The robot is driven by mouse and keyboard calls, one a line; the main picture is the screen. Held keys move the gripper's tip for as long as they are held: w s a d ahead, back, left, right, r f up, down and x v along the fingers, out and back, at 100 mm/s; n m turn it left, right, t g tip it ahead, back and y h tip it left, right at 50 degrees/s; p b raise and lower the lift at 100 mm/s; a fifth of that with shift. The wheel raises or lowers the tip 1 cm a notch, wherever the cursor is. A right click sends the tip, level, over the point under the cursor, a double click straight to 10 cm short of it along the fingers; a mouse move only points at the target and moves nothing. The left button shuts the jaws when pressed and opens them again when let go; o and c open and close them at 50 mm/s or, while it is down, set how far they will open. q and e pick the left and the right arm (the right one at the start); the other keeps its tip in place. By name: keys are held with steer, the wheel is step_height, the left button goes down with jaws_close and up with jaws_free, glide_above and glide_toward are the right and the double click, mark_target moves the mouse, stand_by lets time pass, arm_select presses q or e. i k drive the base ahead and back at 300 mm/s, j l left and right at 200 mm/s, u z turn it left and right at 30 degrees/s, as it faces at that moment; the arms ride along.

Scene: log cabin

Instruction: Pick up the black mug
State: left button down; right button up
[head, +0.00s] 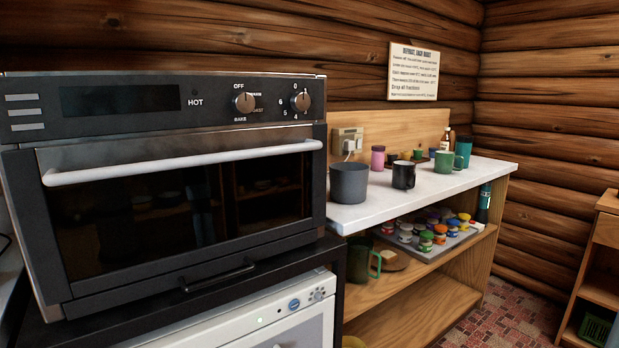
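The black mug (403,176) stands upright on the white countertop (430,190), toward the middle of the picture. It is glossy, and its handle shows on its right side. A larger dark grey pot or cup (348,183) stands to its left, a little apart and nearer the counter's front left. A green mug (446,162) stands to its right. Neither of my grippers is in the head view.
A large oven (180,190) with a white handle fills the left side. Behind the mug are a pink jar (378,157), small dark and green containers, a bottle (447,139) and a teal mug (464,152). A shelf below holds a tray of jars (435,238). Patterned floor shows at lower right.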

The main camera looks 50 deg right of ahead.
mark_target(404, 172)
steer(key=z, duration=2.25)
steer(key=i+l+u, duration=0.1)
steer(key=i+l, duration=0.25)
steer(key=i+l+u, duration=0.15)
steer(key=i+l, duration=0.15)
steer(key=l, duration=0.15)
steer(key=i+l+u, duration=0.1)
steer(key=i+l, duration=0.2)
steer(key=l, duration=0.1)
